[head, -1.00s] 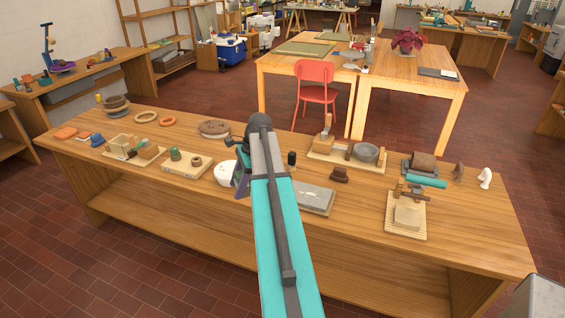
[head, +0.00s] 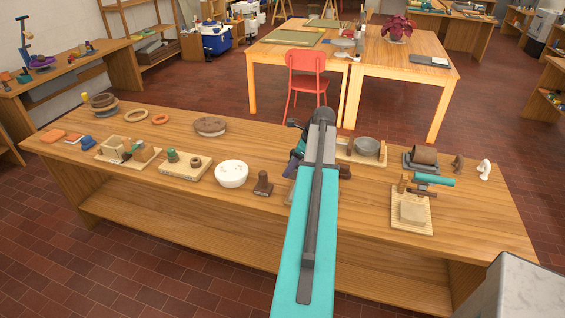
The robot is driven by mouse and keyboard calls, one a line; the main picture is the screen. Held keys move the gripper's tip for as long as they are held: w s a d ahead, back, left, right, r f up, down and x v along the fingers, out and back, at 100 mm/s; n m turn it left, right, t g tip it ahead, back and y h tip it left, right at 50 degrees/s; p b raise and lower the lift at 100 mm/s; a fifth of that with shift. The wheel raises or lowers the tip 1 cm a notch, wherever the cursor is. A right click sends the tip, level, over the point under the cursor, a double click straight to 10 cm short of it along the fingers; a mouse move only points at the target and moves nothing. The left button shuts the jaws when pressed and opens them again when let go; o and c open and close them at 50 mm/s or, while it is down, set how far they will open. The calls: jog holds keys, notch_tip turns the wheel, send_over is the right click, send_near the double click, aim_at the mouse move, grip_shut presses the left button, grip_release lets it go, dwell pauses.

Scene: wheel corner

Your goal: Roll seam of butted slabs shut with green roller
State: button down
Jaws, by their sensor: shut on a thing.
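My teal arm reaches over the front worktable, and my gripper (head: 294,164) shows only as a dark part beside the wrist. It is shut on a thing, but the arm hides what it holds. A teal-green cylinder (head: 434,180) lies at the right of the table, beside a brown roll on a grey base. I cannot tell whether it is the green roller. The flat grey slab seen earlier at mid-table is now almost wholly behind my arm, so its seam cannot be seen.
The worktable (head: 480,228) holds a white bowl (head: 231,174), a brown stamp-like piece (head: 263,184), a board with a grey bowl (head: 367,147) and a beige block (head: 412,209) on a ribbed board. Small boards with blocks stand left. A red chair (head: 305,75) is behind.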

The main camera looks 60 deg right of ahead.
jog(key=shift+w+p, duration=0.2)
jog(key=shift+p, duration=0.1)
jog(key=shift+f+b, duration=1)
jog(key=shift+f, duration=2)
jog(key=shift+f, duration=0.2)
jog(key=shift+f, duration=0.55)
jog(key=shift+s+r+p, duration=0.1)
jog(key=shift+p, duration=0.35)
dwell(0.4)
jog(key=shift+s+d, duration=0.2)
jog(key=shift+s, duration=0.35)
jog(key=shift+s+d, duration=0.15)
jog(key=shift+s, duration=0.5)
